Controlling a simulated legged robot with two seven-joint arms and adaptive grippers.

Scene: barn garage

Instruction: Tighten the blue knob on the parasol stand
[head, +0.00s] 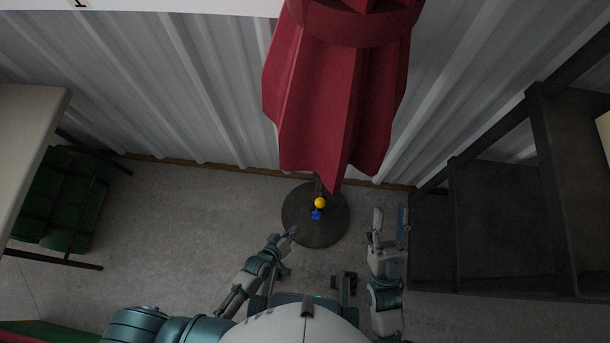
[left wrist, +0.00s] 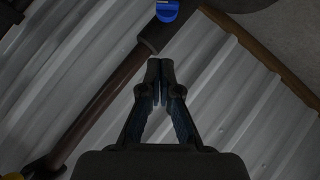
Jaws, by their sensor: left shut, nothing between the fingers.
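The parasol stand (head: 300,232) is a dark round base on the floor, with a pole rising under the closed red parasol (head: 325,100). A blue knob (head: 316,215) sits low on the pole, with a yellow knob (head: 320,202) close by. My left gripper (head: 291,232) is shut and empty, just left of the blue knob and apart from it. In the left wrist view the blue knob (left wrist: 167,10) is at the top edge, partly cut off, beyond the closed fingertips (left wrist: 160,66). My right gripper (head: 390,222) is open and empty, right of the stand.
A corrugated metal wall (head: 200,90) stands behind the stand. Dark shelving (head: 500,210) is at the right, close to my right gripper. The floor (head: 170,220) between is clear.

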